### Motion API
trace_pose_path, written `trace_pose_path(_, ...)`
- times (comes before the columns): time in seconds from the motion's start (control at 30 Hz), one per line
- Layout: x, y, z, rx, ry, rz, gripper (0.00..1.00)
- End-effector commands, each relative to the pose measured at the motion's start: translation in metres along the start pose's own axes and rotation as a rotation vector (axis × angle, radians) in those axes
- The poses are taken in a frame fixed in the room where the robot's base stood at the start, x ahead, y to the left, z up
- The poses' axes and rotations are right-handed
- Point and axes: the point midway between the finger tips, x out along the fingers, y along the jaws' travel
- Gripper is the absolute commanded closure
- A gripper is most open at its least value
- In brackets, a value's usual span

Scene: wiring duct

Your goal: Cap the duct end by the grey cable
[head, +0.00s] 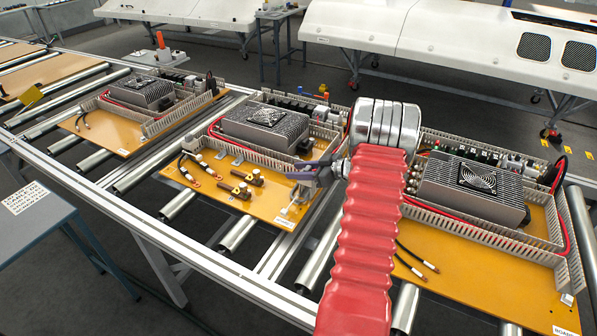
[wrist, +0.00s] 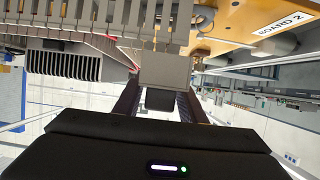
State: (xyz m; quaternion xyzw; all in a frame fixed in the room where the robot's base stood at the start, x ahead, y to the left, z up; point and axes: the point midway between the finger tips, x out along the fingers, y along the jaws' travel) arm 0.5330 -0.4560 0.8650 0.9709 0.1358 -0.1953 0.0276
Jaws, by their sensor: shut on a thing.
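My gripper (head: 318,172) is at the near right corner of the middle board (head: 232,200), by the front end of its slotted grey duct (head: 262,159). In the wrist view my gripper (wrist: 158,100) is shut on a small grey block-like end cap (wrist: 165,68), held between both fingers. The duct (wrist: 95,14) runs along the top of that view, and the cap is right by its end. I cannot tell whether they touch. I cannot pick out the grey cable for certain.
A finned power unit (head: 264,122) stands on the middle board, with black cables (head: 188,160) and brass-coloured blocks (head: 238,187) near it. A label reading BOARD 2 (wrist: 275,27) is close to the duct end. Similar boards lie left and right on the roller conveyor (head: 236,232).

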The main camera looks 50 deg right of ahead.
Motion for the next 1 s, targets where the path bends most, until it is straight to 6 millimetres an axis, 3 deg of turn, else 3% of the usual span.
trace_pose_path(1.0,0.0029,-0.0001,0.0067,0.001,0.000,0.000,0.84)
